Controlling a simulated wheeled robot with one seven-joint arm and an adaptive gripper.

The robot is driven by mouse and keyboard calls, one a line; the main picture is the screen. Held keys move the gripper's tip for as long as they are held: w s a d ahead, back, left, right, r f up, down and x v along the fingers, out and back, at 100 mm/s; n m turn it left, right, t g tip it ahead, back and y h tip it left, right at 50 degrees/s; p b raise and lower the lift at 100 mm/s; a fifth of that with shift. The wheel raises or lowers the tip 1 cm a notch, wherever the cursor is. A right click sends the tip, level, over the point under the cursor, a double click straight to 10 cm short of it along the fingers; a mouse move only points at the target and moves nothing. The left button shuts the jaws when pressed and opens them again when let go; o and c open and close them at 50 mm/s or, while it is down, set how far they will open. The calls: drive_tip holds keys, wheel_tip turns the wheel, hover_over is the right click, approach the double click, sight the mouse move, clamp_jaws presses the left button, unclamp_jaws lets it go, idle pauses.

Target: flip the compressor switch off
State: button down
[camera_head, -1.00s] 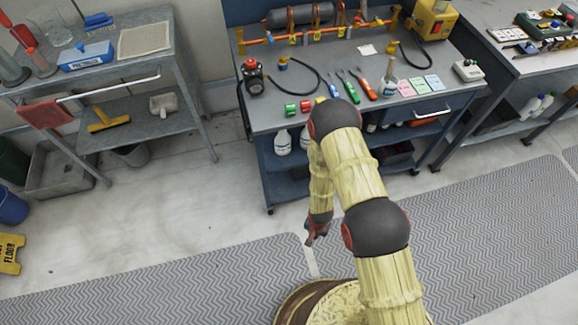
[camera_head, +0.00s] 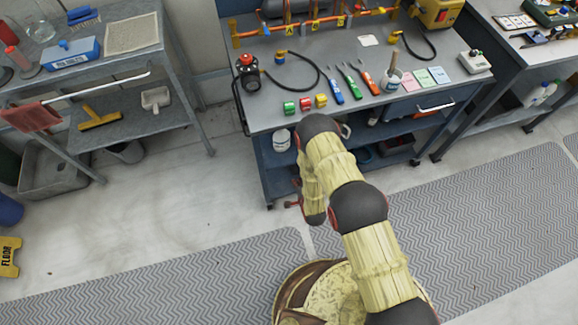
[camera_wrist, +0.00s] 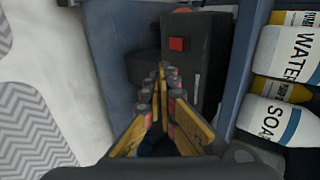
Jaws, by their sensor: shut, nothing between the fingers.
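In the wrist view, a dark box-shaped unit (camera_wrist: 205,65) carries a small red square switch (camera_wrist: 177,43) on its face; I cannot tell which way the switch is set. My gripper (camera_wrist: 163,68) is shut and empty, its fingertips over the dark unit and just below the red switch in the picture. I cannot tell whether the fingertips touch the unit. In the head view, my gripper (camera_head: 292,204) shows only in part, low at the front of the blue cart (camera_head: 275,170). The dark unit is not visible there.
White bottles labelled WATER (camera_wrist: 290,52) and SOAP (camera_wrist: 268,120) stand close to the right of the dark unit. A blue panel edge (camera_wrist: 240,70) runs between. The cart top (camera_head: 290,85) holds tools and coloured blocks. Patterned mats (camera_head: 180,275) cover the floor.

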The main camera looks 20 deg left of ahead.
drive_tip(key=w+a+r+b+x, duration=0.1)
drive_tip(key=b+x, duration=0.5)
drive_tip(key=x, duration=0.6)
drive_tip(key=shift+w+a+r, duration=0.15)
drive_tip(key=shift+w+r, duration=0.2)
drive_tip(key=shift+w, duration=0.15)
